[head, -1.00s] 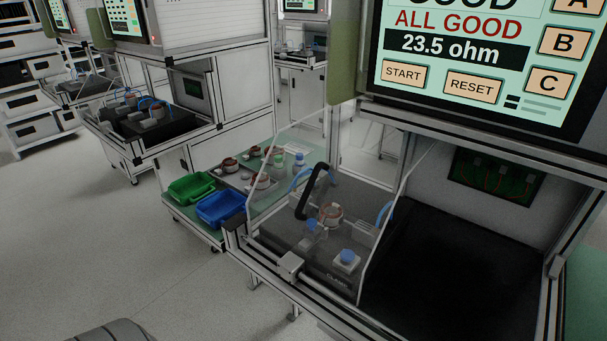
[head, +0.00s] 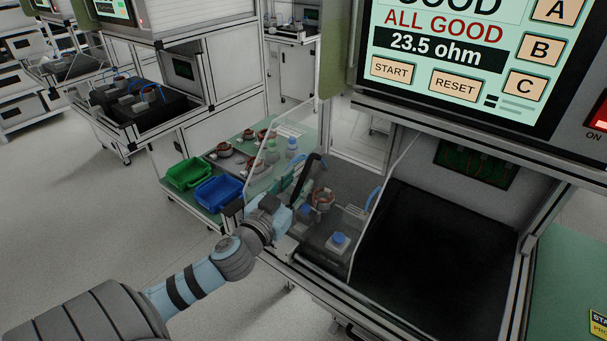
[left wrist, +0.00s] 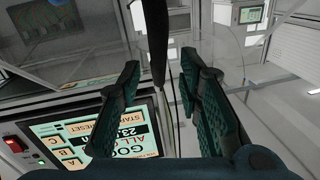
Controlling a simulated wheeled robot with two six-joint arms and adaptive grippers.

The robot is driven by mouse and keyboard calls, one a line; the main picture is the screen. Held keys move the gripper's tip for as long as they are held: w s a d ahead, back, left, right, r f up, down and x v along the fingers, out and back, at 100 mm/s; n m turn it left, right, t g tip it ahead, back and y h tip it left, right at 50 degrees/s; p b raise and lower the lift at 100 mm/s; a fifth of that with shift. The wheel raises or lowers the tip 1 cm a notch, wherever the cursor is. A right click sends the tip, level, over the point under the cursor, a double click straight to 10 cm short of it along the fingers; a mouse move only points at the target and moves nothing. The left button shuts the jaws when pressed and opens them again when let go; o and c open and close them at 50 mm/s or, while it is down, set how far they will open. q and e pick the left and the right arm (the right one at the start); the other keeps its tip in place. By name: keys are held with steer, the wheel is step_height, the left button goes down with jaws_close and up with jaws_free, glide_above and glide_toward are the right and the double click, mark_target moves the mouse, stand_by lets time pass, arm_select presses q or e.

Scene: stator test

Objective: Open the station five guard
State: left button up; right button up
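The clear guard (head: 382,196) stands in front of the test fixture at the near station, under the big screen. It looks closed, its tilted side edges showing around the fixture. Its black handle (head: 312,166) is curved and sits on the front. My left gripper (head: 297,185) is at the handle. In the left wrist view the two teal-padded fingers (left wrist: 160,85) are spread, with the black handle bar (left wrist: 157,40) between them and gaps on both sides. A copper-wound stator (head: 322,199) sits on the fixture behind the guard. My right gripper does not show.
The screen (head: 452,55) reads ALL GOOD, 23.5 ohm. A green bin (head: 188,173) and a blue bin (head: 218,193) sit on a side bench left of the station. The dark mat (head: 430,260) right of the guard is bare. Open floor lies at the left.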

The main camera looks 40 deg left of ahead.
mark_target(302, 179)
arm_select(q)
steer(key=w, duration=0.3)
steer(key=shift+w+a+r+p, duration=0.1)
steer(key=shift+w+a+p, duration=0.1)
steer(key=shift+w+p, duration=0.1)
jaws_close()
